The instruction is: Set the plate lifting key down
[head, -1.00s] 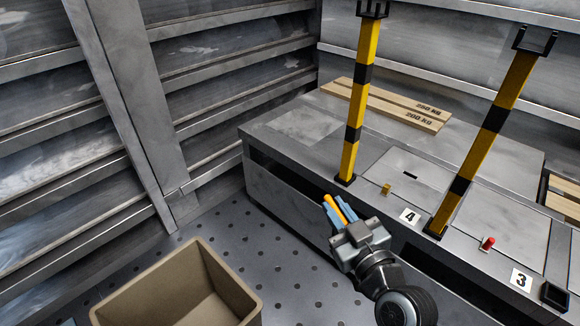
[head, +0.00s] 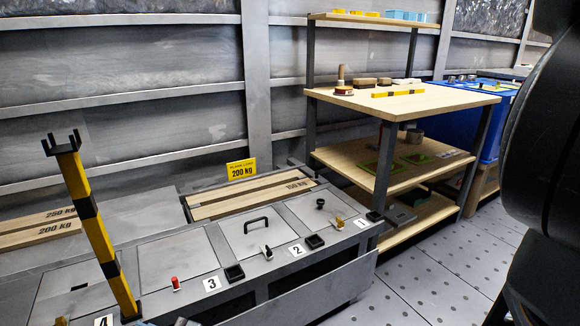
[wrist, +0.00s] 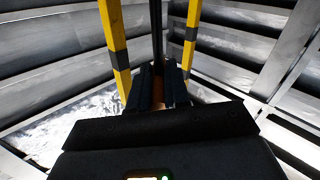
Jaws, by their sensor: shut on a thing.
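My gripper (wrist: 160,80) shows in the wrist view, its dark fingers close together around a thing with an orange-brown part (wrist: 158,105). I take this to be the plate lifting key; most of it is hidden between the fingers. A thin dark upright bar shows beyond the fingertips, and I cannot tell whether it belongs to the key. The gripper is out of the head view, where only a dark part of my arm fills the right edge.
A wooden workbench (head: 340,99) holds brushes and a striped bar (head: 398,93). Left of it runs a grey platform with numbered plates, a black handle (head: 256,222), a red knob (head: 175,283) and a striped post (head: 96,235). The perforated floor (head: 405,290) ahead is clear.

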